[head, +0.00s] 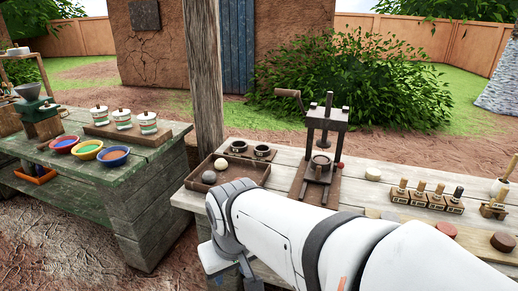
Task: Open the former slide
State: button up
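A dark press-like device (328,125), which looks like the former, stands on a brown wooden base (300,186) on the right-hand bench. It has two upright posts, a vertical screw on top and a crank handle (287,93) sticking out to the left. A round cup-like part (320,160) sits low between the posts. I cannot tell which part is the slide or how it stands. My white arm crosses in front of the bench and hides part of its front.
A shallow wooden tray (262,180) holding a pale ball (220,164) and a grey ball (209,177) lies left of the press. Several handled stamps (437,195) stand to the right. A wooden post (207,80) rises behind the bench. Coloured bowls (87,151) stand on the left bench.

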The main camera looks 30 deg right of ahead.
aim_at(322, 166)
jog(key=z, duration=0.5)
jog(key=i, duration=1)
jog(key=z, duration=0.5)
jog(key=k, duration=0.9)
jog(key=z, duration=0.2)
jog(key=i, duration=0.9)
jog(key=u, duration=0.1)
